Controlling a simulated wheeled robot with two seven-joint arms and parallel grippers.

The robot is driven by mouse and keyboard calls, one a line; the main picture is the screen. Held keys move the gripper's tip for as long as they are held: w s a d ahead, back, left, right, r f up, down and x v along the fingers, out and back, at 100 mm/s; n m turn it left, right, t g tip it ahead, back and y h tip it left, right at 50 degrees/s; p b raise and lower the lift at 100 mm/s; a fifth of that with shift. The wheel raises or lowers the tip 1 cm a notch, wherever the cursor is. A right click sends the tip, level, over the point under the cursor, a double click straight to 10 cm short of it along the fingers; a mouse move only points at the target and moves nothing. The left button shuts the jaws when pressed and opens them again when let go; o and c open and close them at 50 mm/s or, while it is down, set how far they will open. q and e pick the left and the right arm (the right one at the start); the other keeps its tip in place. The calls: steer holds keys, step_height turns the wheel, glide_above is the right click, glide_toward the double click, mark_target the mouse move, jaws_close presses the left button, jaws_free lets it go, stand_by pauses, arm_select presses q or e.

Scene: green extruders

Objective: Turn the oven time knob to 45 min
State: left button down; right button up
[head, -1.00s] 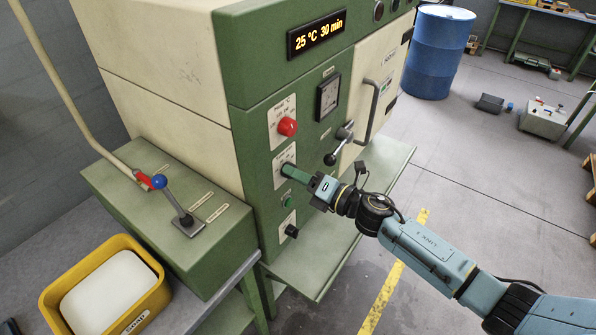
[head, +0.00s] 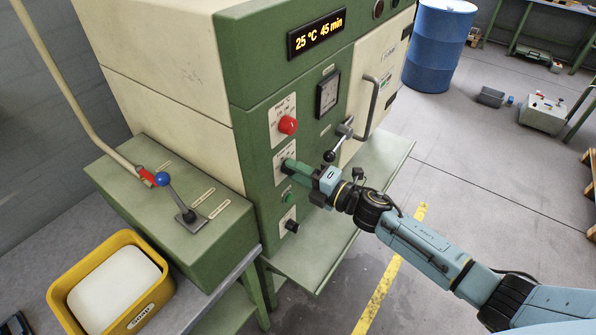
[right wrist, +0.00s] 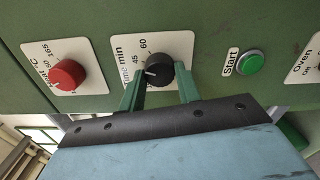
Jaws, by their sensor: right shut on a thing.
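The oven (head: 255,120) is a green and cream cabinet. Its display (head: 316,33) reads 25 °C 45 min. The black time knob (right wrist: 167,68) sits on a white "min" plate in the right wrist view, its white mark at the left, close to the 45. My right gripper (head: 289,166) is shut on this knob, one green finger at each side of it in the right wrist view. In the head view the gripper hides most of the knob. My left gripper is not in view.
The red temperature knob (head: 288,125) is above the time knob, the green start button (head: 289,198) below. A ball-ended latch lever (head: 335,148) is close above my right wrist. A green shelf (head: 318,255) juts out underneath. A yellow crate (head: 112,290) stands at the lower left.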

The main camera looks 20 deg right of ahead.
steer(key=o, duration=1)
steer(key=shift+b+v, duration=1.15)
steer(key=shift+v, duration=5.6)
steer(key=shift+f, duration=0.1)
